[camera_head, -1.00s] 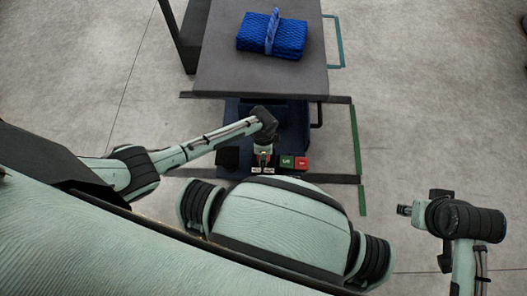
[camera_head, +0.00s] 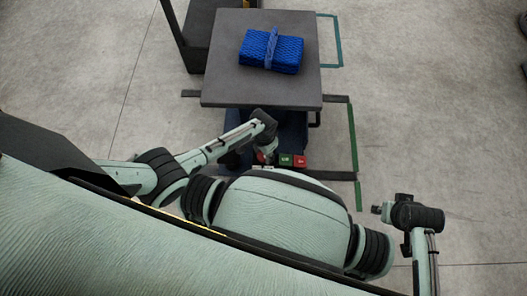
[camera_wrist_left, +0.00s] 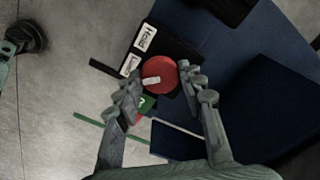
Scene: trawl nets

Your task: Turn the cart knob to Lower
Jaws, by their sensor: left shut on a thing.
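The cart's red round knob (camera_wrist_left: 162,72) shows in the left wrist view, with a white pointer mark toward its lower left. Beside it are a white label reading "Hold" (camera_wrist_left: 145,37) and a second label (camera_wrist_left: 130,65), partly hidden, that seems to start with "L". My left gripper (camera_wrist_left: 154,86) is shut on the knob, one finger on each side. In the head view my left gripper (camera_head: 265,157) is at the cart's near side, below the grey tabletop (camera_head: 225,82). My right gripper (camera_head: 379,209) is off to the right, away from the cart; its jaws are too small to read.
A folded blue net bundle (camera_head: 271,50) lies on the tabletop. A green button (camera_head: 285,160) and a red button (camera_head: 300,161) sit right of the knob. A dark frame (camera_head: 183,45) stands left of the cart. Floor on the right is clear, with green tape (camera_head: 355,160).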

